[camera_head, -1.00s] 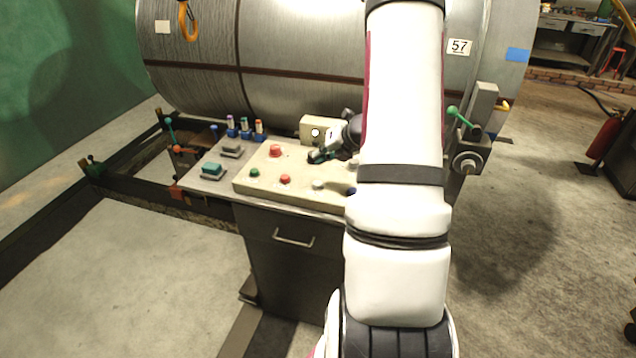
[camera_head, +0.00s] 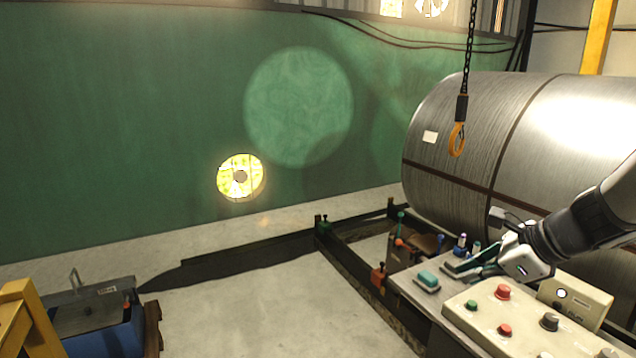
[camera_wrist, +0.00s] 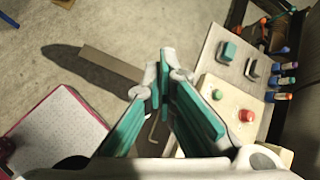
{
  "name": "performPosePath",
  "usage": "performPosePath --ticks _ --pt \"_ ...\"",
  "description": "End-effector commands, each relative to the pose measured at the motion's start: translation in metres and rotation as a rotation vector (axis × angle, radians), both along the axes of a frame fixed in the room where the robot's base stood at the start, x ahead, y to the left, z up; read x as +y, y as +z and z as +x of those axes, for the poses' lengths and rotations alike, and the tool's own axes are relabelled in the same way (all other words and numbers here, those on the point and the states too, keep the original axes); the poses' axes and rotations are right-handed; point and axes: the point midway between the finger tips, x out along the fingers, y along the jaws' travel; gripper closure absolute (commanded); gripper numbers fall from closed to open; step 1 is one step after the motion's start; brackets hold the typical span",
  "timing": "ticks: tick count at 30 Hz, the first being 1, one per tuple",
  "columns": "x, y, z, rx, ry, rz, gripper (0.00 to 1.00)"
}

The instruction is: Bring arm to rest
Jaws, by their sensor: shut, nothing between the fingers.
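My gripper (camera_head: 466,266) enters the head view from the right, on the end of my white and black arm. It appears over the left part of the control desk (camera_head: 452,322), in front of the markers. In the wrist view its teal-padded fingers (camera_wrist: 167,62) are together with nothing between them. The desk's beige button panel (camera_head: 480,325) carries red buttons (camera_head: 503,291), a green button (camera_head: 471,305) and a black knob (camera_head: 549,321). In the wrist view the panel (camera_wrist: 225,112) lies to the right of the fingers, below them. The gap between gripper and desk cannot be judged exactly.
A large metal cylinder (camera_head: 470,140) lies behind the desk. An orange hook (camera_head: 457,138) hangs on a chain before it. A teal-topped block (camera_head: 428,280) sits on the desk's left. A blue box (camera_head: 112,335) stands lower left. Floor (camera_head: 240,300) between is clear.

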Motion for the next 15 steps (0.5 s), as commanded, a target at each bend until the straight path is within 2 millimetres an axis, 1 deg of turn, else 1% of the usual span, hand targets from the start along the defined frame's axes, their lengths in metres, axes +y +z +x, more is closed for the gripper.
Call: performPosePath --ticks 1,3,5,6,10,12,15 --pt "0.025 0.014 -0.010 -0.027 0.139 -0.086 1.00" --pt "0.053 0.026 -0.026 -0.060 0.337 -0.209 1.00" --pt "0.075 0.035 -0.042 -0.090 0.503 -0.317 1.00" --pt "0.087 0.041 -0.054 -0.110 0.614 -0.389 1.00" --pt "0.118 0.054 -0.093 -0.177 0.965 -0.626 1.00" --pt "0.129 0.060 -0.114 -0.211 1.149 -0.756 1.00" --pt "0.138 0.067 -0.142 -0.254 1.397 -0.944 1.00"
